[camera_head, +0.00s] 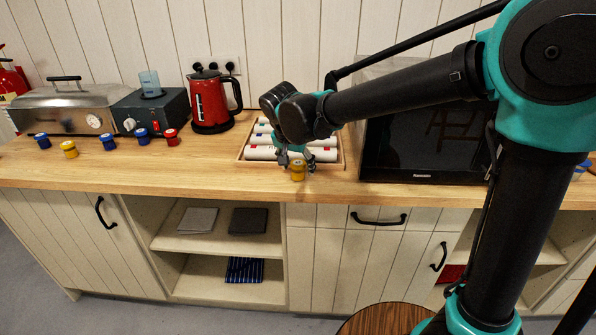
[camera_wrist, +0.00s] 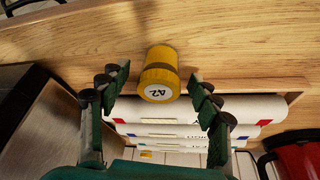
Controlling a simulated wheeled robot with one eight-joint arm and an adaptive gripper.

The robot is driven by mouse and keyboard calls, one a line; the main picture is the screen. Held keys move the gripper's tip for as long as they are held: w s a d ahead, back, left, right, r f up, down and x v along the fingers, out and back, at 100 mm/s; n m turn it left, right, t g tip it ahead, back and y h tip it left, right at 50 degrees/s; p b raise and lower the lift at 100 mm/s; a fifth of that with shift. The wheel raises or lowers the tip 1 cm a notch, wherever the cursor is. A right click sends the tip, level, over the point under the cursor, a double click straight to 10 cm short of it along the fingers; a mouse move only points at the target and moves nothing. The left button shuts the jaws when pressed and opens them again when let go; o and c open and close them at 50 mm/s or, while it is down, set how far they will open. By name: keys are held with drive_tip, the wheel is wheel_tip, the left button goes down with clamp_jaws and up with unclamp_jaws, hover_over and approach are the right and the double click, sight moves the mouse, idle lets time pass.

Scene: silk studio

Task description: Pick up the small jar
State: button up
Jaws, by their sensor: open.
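A small yellow jar (camera_head: 297,170) stands on the wooden counter in front of the tray, near the counter's front edge. In the wrist view the yellow jar (camera_wrist: 160,72) shows a white round label on its lid. My gripper (camera_head: 296,158) is right over the jar in the head view. In the wrist view my gripper (camera_wrist: 162,82) is open, with one finger on each side of the jar and a visible gap to each. Whether the fingertips are level with the jar is hard to tell. Other small jars stand to the left: blue (camera_head: 141,134), red (camera_head: 171,137) and yellow (camera_head: 69,149).
A wooden tray (camera_head: 242,160) of white rolls lies just behind the jar. A black-fronted oven (camera_head: 420,145) is to its right. A red kettle (camera_head: 209,103) stands to the left.

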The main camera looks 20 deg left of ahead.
drive_tip(key=shift+w+f, duration=0.15)
drive_tip(key=shift+f, duration=0.35)
drive_tip(key=c, duration=1.3)
drive_tip(key=shift+r, duration=0.1)
